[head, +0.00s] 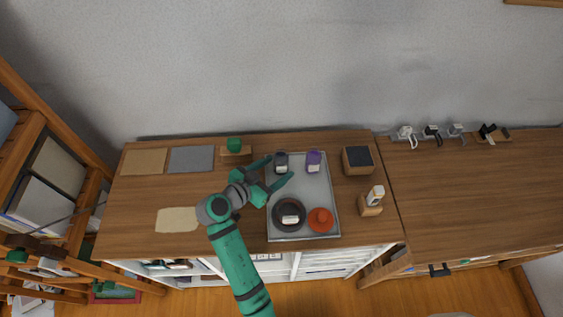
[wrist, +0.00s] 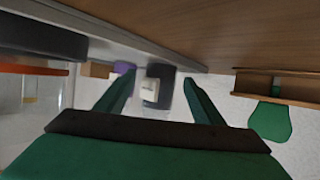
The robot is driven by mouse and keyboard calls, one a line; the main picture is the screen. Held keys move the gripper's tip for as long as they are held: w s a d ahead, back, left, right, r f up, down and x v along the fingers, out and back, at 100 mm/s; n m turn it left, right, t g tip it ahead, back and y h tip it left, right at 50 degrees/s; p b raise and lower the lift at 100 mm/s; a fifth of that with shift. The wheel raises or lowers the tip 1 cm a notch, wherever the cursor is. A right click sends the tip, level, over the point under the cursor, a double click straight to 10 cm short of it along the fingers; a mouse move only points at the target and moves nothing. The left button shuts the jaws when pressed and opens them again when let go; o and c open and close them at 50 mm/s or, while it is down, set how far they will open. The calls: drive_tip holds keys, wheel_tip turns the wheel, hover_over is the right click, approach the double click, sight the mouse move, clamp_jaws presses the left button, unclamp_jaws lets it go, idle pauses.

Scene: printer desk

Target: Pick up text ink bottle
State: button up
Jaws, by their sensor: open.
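A dark ink bottle (head: 281,158) with a pale label stands at the back left of the grey tray (head: 318,190). It looks like the text ink bottle, but I cannot read its label. My gripper (head: 280,170) is open, its fingers pointing at this bottle from the front left. In the wrist view the dark bottle (wrist: 167,96) shows between the two open fingers (wrist: 159,78), and I see no grip on it. A purple bottle (head: 313,161) stands to its right on the tray; it also shows in the wrist view (wrist: 121,67).
The tray also holds a dark round item (head: 289,213) and a red-orange one (head: 320,219) at the front. A green block on a wooden stand (head: 234,145) is behind left.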

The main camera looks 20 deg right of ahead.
sight(276, 169)
drive_tip(key=shift+x, duration=1.5)
drive_tip(key=shift+w, duration=0.1)
drive_tip(key=c, duration=1.2)
drive_tip(key=shift+c, duration=0.2)
